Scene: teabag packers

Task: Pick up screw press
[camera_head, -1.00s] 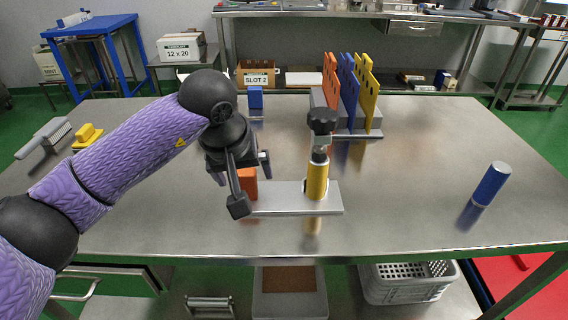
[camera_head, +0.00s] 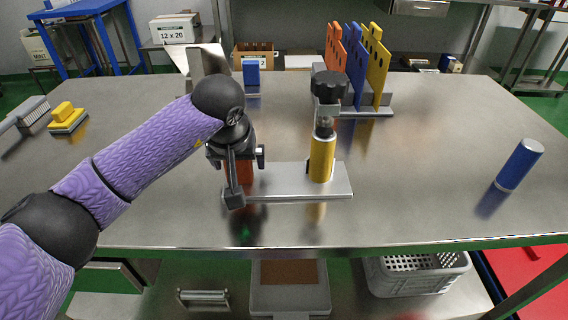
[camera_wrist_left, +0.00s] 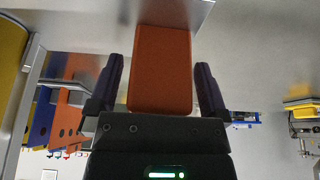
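The screw press stands on the table: a flat metal base plate (camera_head: 290,192), a yellow cylinder (camera_head: 322,158) upright on it, a black knob (camera_head: 329,85) on top, and an orange block (camera_head: 238,172) at the plate's left end. My left gripper (camera_head: 237,178) is over that block, pointing down. In the left wrist view the orange block (camera_wrist_left: 161,70) lies between the two fingers, with a visible gap on each side. The yellow cylinder (camera_wrist_left: 10,70) shows at that view's left edge. My right gripper is not in view.
A rack (camera_head: 366,111) with orange, blue and yellow upright plates stands behind the press. A blue cylinder (camera_head: 519,165) is at the right. A blue block (camera_head: 251,72) is at the back; a yellow brush (camera_head: 66,118) is at the left. The front table is clear.

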